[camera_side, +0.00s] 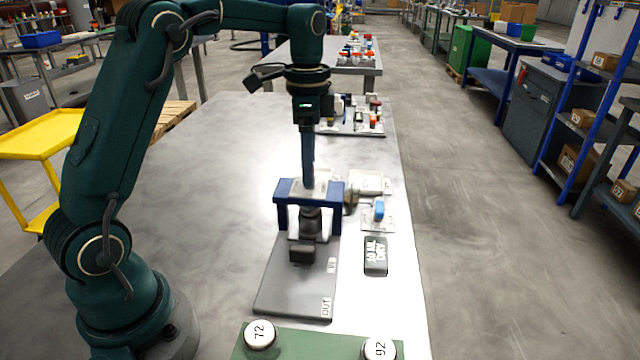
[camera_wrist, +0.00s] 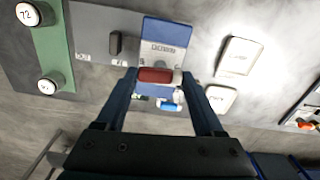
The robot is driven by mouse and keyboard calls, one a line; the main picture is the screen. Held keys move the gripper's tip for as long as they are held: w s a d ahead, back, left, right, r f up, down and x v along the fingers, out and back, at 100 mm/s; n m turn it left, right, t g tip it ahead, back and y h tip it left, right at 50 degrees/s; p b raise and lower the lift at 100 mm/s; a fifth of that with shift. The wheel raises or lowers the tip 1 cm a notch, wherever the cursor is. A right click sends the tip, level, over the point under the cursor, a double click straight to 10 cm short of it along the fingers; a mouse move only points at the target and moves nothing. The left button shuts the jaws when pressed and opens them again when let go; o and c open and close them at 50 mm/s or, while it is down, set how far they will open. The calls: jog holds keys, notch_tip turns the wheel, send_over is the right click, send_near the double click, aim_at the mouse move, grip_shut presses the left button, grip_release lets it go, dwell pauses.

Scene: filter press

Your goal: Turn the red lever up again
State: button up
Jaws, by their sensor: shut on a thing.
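My gripper (camera_side: 308,183) points down over the blue press frame (camera_side: 284,190), which stands on a grey plate (camera_side: 290,297) marked IN and OUT. In the wrist view the red lever (camera_wrist: 155,76) lies crosswise between my two fingers, which are shut on its ends. The blue frame's top (camera_wrist: 166,35) with a pale label is just beyond it. In the side view my fingers and the frame hide the red lever. A dark block (camera_side: 302,252) sits on the plate in front of the frame; it also shows in the wrist view (camera_wrist: 115,43).
A blue switch (camera_side: 379,208) on a pale base and a dark "10 ML DRY" tag (camera_side: 376,256) are right of the press. A green panel with buttons 72 (camera_side: 260,335) and 92 (camera_side: 380,350) is at the front. The table left of the press is clear.

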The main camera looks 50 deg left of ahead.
jog(key=shift+r+m, duration=0.15)
jog(key=shift+m, duration=0.55)
jog(key=o, duration=1.4)
jog(key=shift+r, duration=2.5)
